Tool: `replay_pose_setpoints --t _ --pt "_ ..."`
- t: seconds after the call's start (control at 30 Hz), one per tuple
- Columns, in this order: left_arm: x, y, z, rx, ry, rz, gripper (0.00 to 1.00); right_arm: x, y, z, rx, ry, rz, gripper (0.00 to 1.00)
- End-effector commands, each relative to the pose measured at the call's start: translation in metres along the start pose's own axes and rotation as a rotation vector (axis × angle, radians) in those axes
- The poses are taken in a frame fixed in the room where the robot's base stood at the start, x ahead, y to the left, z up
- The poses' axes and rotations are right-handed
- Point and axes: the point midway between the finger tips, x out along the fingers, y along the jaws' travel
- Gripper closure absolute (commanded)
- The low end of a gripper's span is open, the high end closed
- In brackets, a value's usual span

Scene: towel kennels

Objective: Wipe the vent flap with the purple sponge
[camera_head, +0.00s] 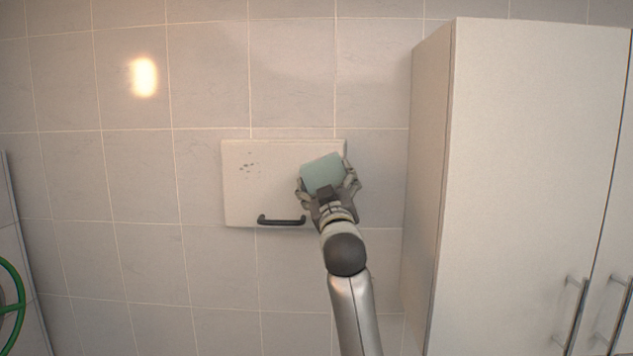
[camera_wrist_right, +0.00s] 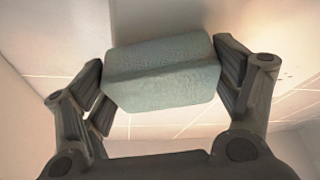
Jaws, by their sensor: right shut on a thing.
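The vent flap (camera_head: 240,195) is a white rectangular panel on the tiled wall. A black bar handle (camera_head: 282,221) sits along its lower edge, and small dark specks (camera_head: 249,167) mark its upper left part. My right gripper (camera_head: 328,183) is in front of the flap's right side, shut on a sponge (camera_head: 321,171). The sponge looks grey-green, not purple. In the right wrist view the sponge (camera_wrist_right: 163,75) is held crosswise between both fingers. I cannot tell whether it touches the flap. No purple sponge shows. My left gripper is out of view.
A tall white cabinet (camera_head: 530,150) with metal handles stands close on the right. A green hose-like loop (camera_head: 14,305) shows at the lower left edge. The wall left of the flap is clear.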

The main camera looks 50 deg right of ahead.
Motion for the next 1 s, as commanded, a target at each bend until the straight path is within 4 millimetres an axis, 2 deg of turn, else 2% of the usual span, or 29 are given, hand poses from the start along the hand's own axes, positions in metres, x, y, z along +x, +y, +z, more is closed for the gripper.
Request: replay_pose_setpoints --t 0.17,0.43,0.77,1.0 --pt "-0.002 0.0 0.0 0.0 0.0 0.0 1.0 0.002 0.0 0.001 0.0 -0.001 0.0 0.35" --pt "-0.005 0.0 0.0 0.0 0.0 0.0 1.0 0.004 -0.021 -0.007 0.002 -0.001 -0.003 0.35" --pt "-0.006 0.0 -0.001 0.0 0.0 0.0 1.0 0.005 -0.035 -0.013 0.001 -0.002 -0.002 0.35" --pt "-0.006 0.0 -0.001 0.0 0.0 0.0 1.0 0.008 -0.054 -0.02 0.002 -0.001 -0.002 0.35"
